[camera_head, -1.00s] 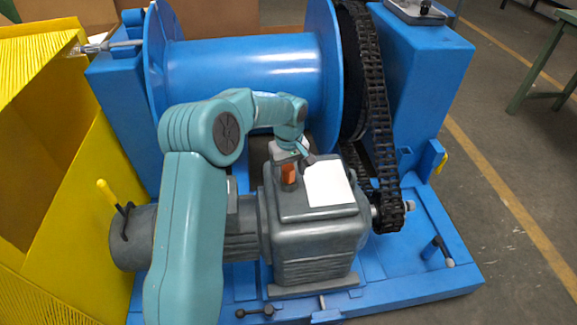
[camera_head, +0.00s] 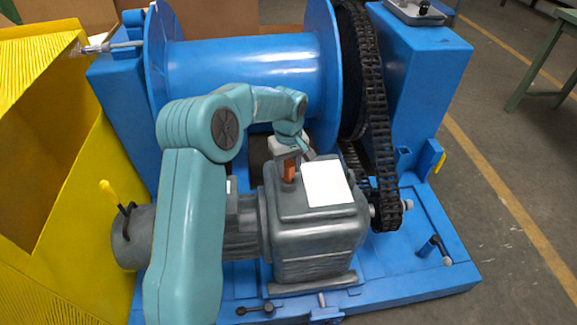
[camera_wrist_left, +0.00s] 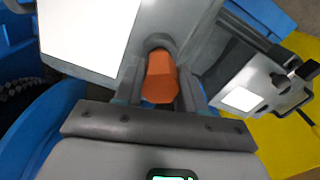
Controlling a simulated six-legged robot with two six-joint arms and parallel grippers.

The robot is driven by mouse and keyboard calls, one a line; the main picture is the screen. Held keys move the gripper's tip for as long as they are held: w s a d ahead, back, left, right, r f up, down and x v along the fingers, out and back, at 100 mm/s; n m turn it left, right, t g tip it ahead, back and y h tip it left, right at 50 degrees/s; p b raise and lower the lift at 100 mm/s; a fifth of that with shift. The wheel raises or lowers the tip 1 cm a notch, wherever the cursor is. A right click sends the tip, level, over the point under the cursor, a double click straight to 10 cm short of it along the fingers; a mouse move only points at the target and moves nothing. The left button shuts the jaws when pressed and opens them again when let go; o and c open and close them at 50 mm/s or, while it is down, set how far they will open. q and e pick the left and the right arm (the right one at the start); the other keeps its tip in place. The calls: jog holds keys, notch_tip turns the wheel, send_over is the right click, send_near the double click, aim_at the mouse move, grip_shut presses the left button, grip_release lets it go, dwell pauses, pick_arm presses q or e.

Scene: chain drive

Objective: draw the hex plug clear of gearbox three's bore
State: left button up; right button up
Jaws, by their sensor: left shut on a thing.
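The orange hex plug (camera_head: 290,171) stands upright at the bore on top of the grey gearbox (camera_head: 312,240), beside a white label. My left gripper (camera_head: 291,158) is shut on the plug from above and behind. In the left wrist view the plug (camera_wrist_left: 160,78) sits between the two fingers, and its far end meets the round grey collar of the bore (camera_wrist_left: 160,42). I cannot tell whether its lower end is still inside the bore. My right gripper is in neither view.
A blue drum (camera_head: 245,75) lies behind the gearbox. A black chain (camera_head: 378,130) runs down at its right to a small sprocket. A yellow bin (camera_head: 60,160) stands at the left. Grey floor is open at the right, and a green table stands there.

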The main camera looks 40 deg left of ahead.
pick_arm(q)
jog(key=shift+r+p, duration=2.45)
jog(key=shift+r, duration=1)
jog(key=shift+r, duration=0.1)
